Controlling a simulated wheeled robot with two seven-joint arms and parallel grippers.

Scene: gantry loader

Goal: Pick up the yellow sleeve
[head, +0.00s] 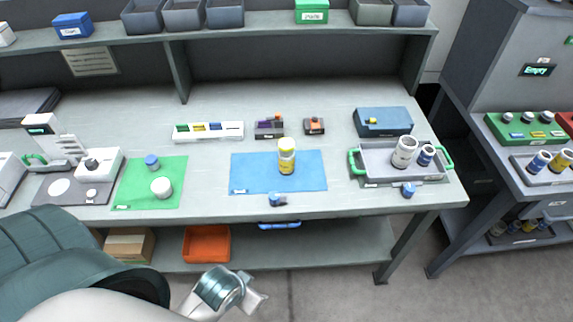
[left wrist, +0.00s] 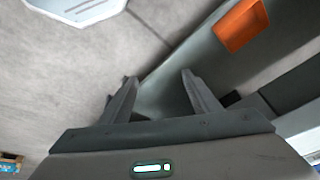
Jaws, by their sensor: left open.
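A small yellow piece (head: 199,127), possibly the yellow sleeve, lies in the white rack (head: 236,131) between a green piece (head: 183,128) and a blue piece (head: 215,126). A white and yellow container (head: 287,158) stands upright on the blue mat (head: 313,172). Another small yellow piece (head: 372,121) lies on the dark blue box. I cannot tell for sure which is the sleeve. My left gripper (head: 257,302) is low in front of the bench, apart from all these things. In the left wrist view it (left wrist: 158,78) is open and empty. My right gripper is not in view.
A green mat (head: 130,185) with a white jar is at left. A grey tray (head: 378,159) with green handles holds two containers at right. An orange bin (head: 206,244) is on the lower shelf. The bench's front edge lies beyond my left gripper.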

